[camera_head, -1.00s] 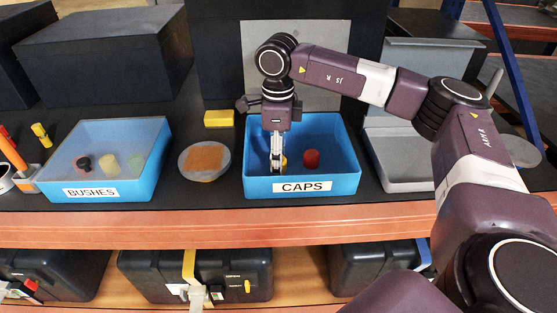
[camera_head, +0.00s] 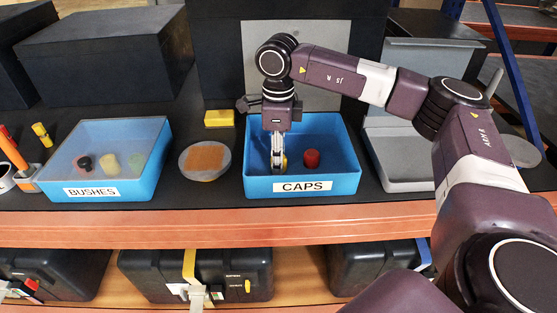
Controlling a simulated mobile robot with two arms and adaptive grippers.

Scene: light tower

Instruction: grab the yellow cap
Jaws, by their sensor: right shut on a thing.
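The blue bin labelled CAPS (camera_head: 345,183) stands on the dark bench top in the middle. My right gripper (camera_head: 278,163) points down into its left half and is shut on the yellow cap (camera_head: 284,162). Only a small yellow sliver of the cap shows beside the fingers; the rest is hidden by them. A red cap (camera_head: 312,158) lies in the same bin, to the right of the gripper and apart from it. My left gripper is not in view.
The blue BUSHES bin (camera_head: 140,188) with several bushes stands at the left. A round dish with an orange pad (camera_head: 205,159) lies between the bins. A yellow block (camera_head: 219,118) sits behind. A grey tray (camera_head: 400,180) is close on the right.

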